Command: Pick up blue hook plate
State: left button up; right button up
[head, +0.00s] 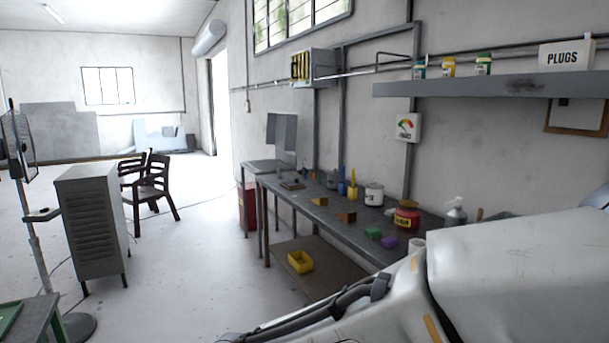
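I cannot make out a blue hook plate in the head view. A slim blue upright item (342,181) stands at the back of the workbench, but it is too small to tell what it is. Neither of my grippers is in view. A large white part of my own body with a dark cable fills the lower right and hides the near end of the bench.
The long workbench (334,222) along the right wall holds cans, blocks and a red jar (406,217). A yellow bin (300,262) sits on its lower shelf. A grey cabinet (95,220), chair (152,187) and fan (20,150) stand left. The middle floor is clear.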

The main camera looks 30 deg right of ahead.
aim_at(304, 168)
jog(key=z, duration=0.25)
jog(key=k, duration=0.3)
jog(key=z, duration=0.15)
jog(key=i, duration=2)
jog(key=u, duration=0.7)
jog(key=i, duration=4)
jog(key=z, duration=0.5)
jog(key=i, duration=1.85)
jog(key=z, duration=1.6)
jog(key=i, duration=1.35)
jog(key=z, duration=0.65)
